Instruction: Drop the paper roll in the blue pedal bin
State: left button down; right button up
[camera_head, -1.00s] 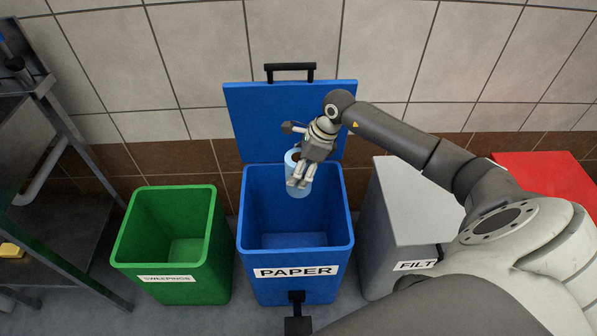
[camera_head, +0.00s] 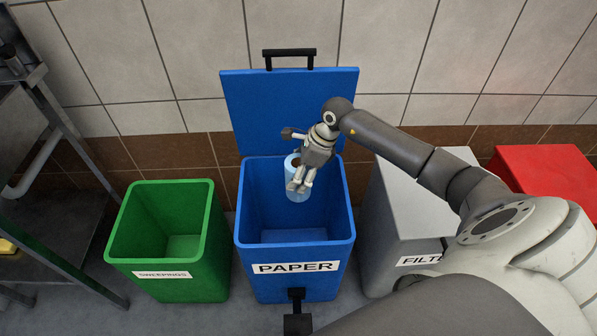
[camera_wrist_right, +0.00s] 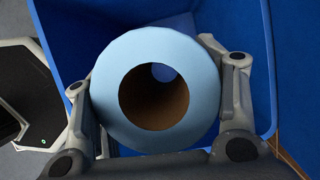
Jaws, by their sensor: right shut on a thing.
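The blue pedal bin (camera_head: 295,237), labelled PAPER, stands on the floor with its lid (camera_head: 290,110) raised against the wall. Its inside is open and looks empty. My right gripper (camera_head: 299,187) is over the bin's opening, toward its back, shut on the light-blue paper roll (camera_head: 293,164). In the right wrist view the roll (camera_wrist_right: 112,62) shows end-on with its brown hollow core, a finger on each side. The bin's blue walls (camera_wrist_right: 262,60) surround it there. My left gripper is not in view.
A green bin (camera_head: 165,288) labelled SWEEPINGS stands open at the left. A grey bin (camera_head: 400,215) with a FILT label and a red bin (camera_head: 545,175) are at the right. A metal shelf rack (camera_head: 50,215) is at the far left.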

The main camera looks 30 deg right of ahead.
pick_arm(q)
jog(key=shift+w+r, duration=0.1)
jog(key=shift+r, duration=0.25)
pick_arm(e)
jog(key=shift+f, duration=0.1)
jog(key=o, duration=1.2)
jog(key=shift+o, duration=0.2)
jog(key=v, duration=1.2)
jog(key=shift+a, duration=0.1)
